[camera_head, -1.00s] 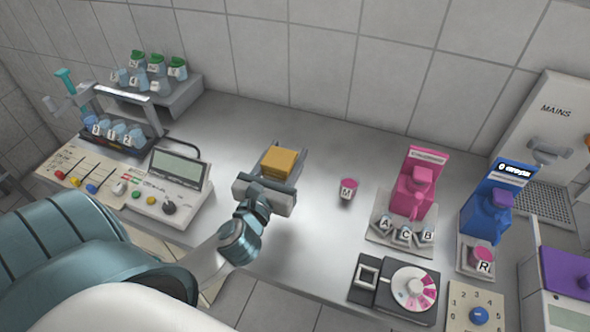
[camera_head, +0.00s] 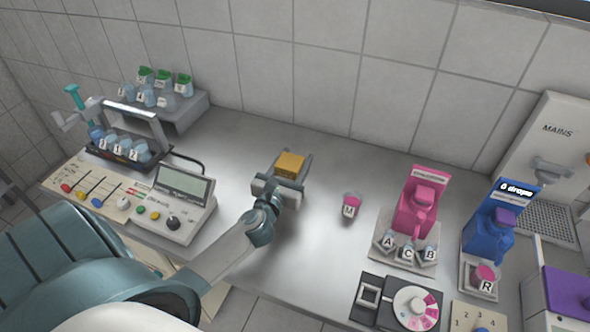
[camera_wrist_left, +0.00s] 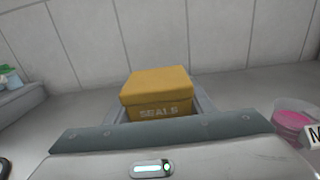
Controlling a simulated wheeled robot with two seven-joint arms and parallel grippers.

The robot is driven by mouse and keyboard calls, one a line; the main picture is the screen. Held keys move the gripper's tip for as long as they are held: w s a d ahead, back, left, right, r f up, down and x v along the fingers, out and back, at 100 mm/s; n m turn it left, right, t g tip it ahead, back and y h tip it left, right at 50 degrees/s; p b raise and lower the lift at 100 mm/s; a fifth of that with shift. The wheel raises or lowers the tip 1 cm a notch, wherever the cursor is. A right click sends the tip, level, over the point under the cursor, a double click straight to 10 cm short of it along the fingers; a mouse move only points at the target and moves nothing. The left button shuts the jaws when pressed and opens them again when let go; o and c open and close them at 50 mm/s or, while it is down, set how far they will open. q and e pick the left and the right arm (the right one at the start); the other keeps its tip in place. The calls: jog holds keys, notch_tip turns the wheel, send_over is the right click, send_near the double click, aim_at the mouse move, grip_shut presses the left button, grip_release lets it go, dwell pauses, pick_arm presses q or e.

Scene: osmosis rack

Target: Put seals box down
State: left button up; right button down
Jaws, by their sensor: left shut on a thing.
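The yellow seals box (camera_head: 290,164) is between the fingers of my left gripper (camera_head: 291,168), over the back middle of the grey counter (camera_head: 320,210). In the left wrist view the box (camera_wrist_left: 158,90) shows the word SEALS on its front and looks upright. The gripper fingers (camera_wrist_left: 160,108) are shut on its sides. Its underside is hidden, so I cannot tell whether it touches the counter. My right gripper is not in view.
Further right are a pink dispenser (camera_head: 414,212) and a blue dispenser (camera_head: 489,228). A control panel (camera_head: 165,200) lies left. The counter around the box is clear back to the tiled wall.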

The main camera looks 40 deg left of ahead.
pick_arm(q)
notch_tip(320, 180, down, 4)
jog(key=shift+r+b, duration=0.25)
jog(key=shift+b, duration=0.1)
jog(key=shift+f, duration=0.2)
jog(key=shift+f, duration=0.2)
jog(key=o, duration=1.2)
jog(key=shift+c, duration=0.2)
jog(key=shift+r, duration=0.2)
